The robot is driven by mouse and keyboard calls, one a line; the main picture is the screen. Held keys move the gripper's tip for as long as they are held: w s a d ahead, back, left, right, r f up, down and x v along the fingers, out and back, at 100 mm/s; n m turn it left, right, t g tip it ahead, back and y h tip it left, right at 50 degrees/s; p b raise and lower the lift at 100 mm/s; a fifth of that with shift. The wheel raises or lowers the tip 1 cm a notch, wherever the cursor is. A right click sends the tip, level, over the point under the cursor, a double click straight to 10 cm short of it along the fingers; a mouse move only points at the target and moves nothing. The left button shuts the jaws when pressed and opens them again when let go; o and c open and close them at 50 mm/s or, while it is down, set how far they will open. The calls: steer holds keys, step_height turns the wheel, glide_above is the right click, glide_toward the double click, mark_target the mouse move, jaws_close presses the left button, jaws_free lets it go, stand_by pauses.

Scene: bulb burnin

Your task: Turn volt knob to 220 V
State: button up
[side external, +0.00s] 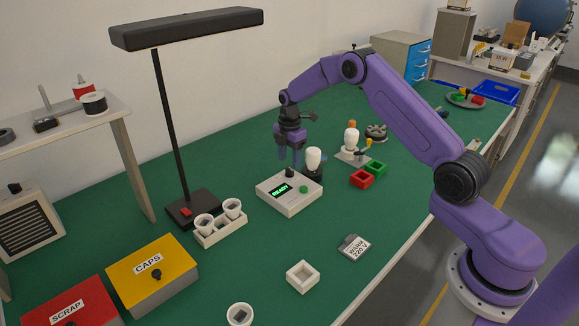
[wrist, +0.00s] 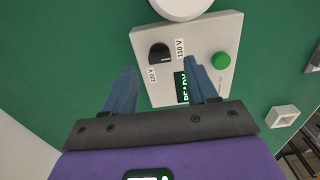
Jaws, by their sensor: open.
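The volt knob (wrist: 159,53) is a small black dial on a white control box (wrist: 208,32). Its 220 V label (wrist: 152,74) lies below-left of it in the wrist view and its 110 V label (wrist: 180,48) to its right. The knob's exact setting is too small to read surely. My gripper (wrist: 160,66) is open and empty, its blue fingers spread to either side of the knob in the picture and apart from it. In the side external view my gripper (side external: 289,160) points down above the back of the box (side external: 290,204).
The box has a green button (side external: 303,189) and a lit READY display (side external: 280,190). A white bulb (side external: 314,157) in a dark socket stands close behind it, right of my gripper. A lamp post (side external: 170,120) and bulb holder tray (side external: 220,233) are left.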

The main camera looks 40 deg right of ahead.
mark_target(290, 169)
steer(key=shift+f, duration=1.85)
steer(key=c, duration=1.1)
steer(key=shift+o, duration=0.2)
